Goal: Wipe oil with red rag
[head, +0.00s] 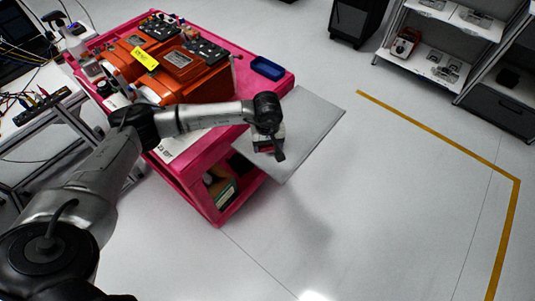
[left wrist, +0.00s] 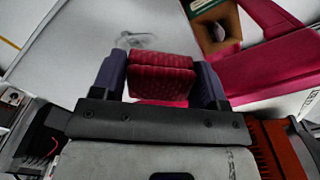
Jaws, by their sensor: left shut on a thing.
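My left gripper (head: 268,150) is shut on the red rag (left wrist: 160,75), a folded, patterned dark-red block between its two fingers in the left wrist view. In the head view the gripper hides most of the rag. A greyish smear, perhaps the oil, (left wrist: 135,38) shows on the pale surface just beyond the rag. I cannot tell whether the rag touches the surface. My right gripper is not in view.
The pink cart (head: 283,84) carries orange machines (head: 180,68) and a blue tray (head: 267,68). Its lower shelf holds a green and brown box (head: 222,190). Shelves (head: 440,50) stand at the upper right. Floor inside the yellow line (head: 440,128) is clear.

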